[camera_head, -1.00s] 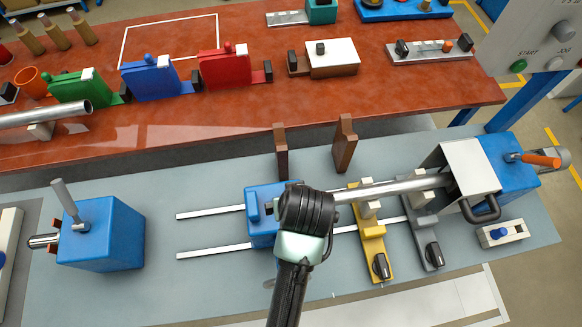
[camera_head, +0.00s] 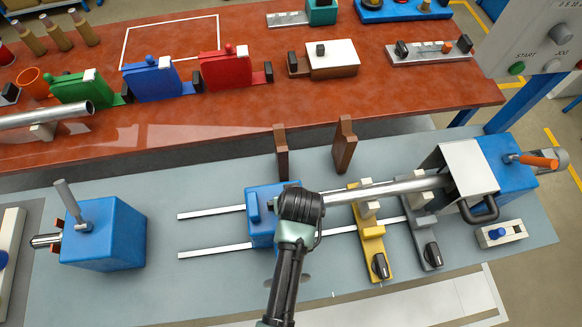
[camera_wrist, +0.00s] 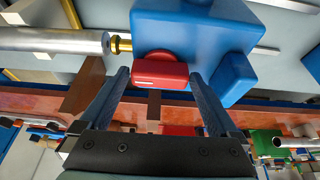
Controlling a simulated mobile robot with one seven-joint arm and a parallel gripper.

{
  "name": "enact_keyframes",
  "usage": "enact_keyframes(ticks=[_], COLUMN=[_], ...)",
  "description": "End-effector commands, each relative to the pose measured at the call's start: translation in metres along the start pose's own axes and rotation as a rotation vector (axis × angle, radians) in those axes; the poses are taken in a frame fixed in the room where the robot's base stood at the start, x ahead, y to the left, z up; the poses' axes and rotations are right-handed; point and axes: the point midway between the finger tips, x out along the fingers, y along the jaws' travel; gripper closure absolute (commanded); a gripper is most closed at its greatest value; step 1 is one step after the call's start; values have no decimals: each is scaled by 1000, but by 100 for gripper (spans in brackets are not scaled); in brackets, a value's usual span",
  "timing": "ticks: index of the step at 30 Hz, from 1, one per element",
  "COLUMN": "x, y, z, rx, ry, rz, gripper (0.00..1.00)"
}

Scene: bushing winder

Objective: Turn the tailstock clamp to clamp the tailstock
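The blue tailstock (camera_head: 260,228) sits on two pale rails, left of the long metal shaft, partly hidden by my arm in the head view. In the wrist view the tailstock (camera_wrist: 200,30) fills the top middle, with a brass tip pointing at the shaft end (camera_wrist: 55,40). A red handle (camera_wrist: 160,75), apparently the tailstock clamp, projects from its face. My gripper (camera_wrist: 159,78) is open, with a finger on either side of the red handle. Slim gaps seem to remain, but contact is unclear. The head view hides the handle and fingers behind my wrist.
Two brown uprights (camera_head: 345,146) stand behind the rails. A yellow support (camera_head: 371,235) and a grey support (camera_head: 423,232) stand right of my arm. A blue block with a lever (camera_head: 105,238) is at the left. The bench between it and the rails is clear.

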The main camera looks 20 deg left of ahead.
Motion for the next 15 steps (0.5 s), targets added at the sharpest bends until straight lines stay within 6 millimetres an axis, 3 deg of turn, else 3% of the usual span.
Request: enact_keyframes(ticks=[1, 10, 15], x=[0, 0, -1], y=[0, 0, 0], z=[0, 0, 0], rx=[0, 1, 8], ry=[0, 0, -1], rz=[0, 0, 3], gripper=[14, 68, 68])
